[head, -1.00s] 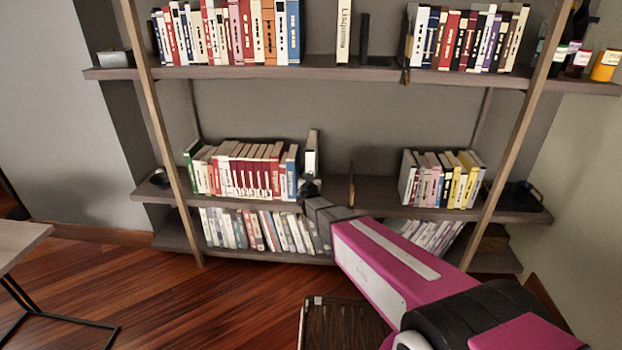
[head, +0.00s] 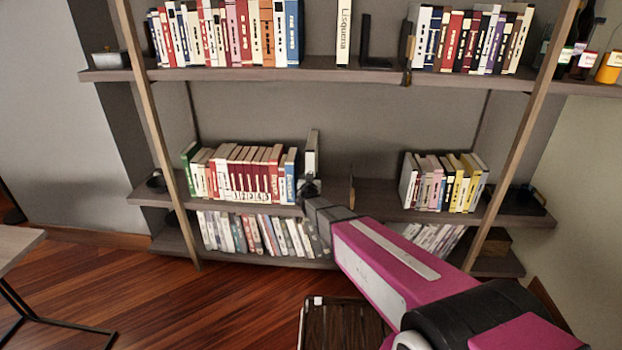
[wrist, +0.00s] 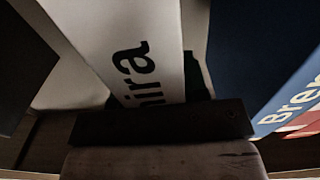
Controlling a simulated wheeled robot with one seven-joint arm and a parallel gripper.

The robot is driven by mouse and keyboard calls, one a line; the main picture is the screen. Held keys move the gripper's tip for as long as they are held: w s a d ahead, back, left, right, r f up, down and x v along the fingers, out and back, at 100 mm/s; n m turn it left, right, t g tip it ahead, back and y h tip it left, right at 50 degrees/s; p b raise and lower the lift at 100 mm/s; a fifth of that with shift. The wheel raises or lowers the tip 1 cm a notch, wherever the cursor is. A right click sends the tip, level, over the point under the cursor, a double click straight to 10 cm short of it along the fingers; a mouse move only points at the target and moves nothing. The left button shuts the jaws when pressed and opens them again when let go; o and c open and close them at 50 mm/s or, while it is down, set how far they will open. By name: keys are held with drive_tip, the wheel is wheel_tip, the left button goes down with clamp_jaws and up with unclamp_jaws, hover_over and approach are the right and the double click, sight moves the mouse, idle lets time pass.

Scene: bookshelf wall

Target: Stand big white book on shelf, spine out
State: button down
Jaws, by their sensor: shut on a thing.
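The big white book (head: 312,152) stands upright on the middle shelf (head: 384,208), just right of a row of books. Its white spine faces out into the room. My gripper (head: 309,187) is shut on the lower part of this book, and hides its bottom edge in the head view. In the wrist view the white spine (wrist: 150,45) is close up with dark letters ending in "ira". A blue book (wrist: 265,60) stands to its right there. I cannot tell whether the white book fully rests on the shelf.
The row of books (head: 240,172) ends in a blue one left of the white book. A thin brown bookend (head: 351,188) stands to the right, then free shelf, then another row (head: 440,182). A white book (head: 343,32) and a black bookend (head: 368,45) stand on the top shelf.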

idle(0.7)
drive_tip(key=c, duration=0.6)
unclamp_jaws()
drive_tip(key=shift+c, duration=0.2)
drive_tip(key=shift+o, duration=0.4)
drive_tip(key=shift+f, duration=0.3)
drive_tip(key=s, duration=1.1)
drive_tip(key=shift+a, duration=0.2)
drive_tip(key=shift+r, duration=0.1)
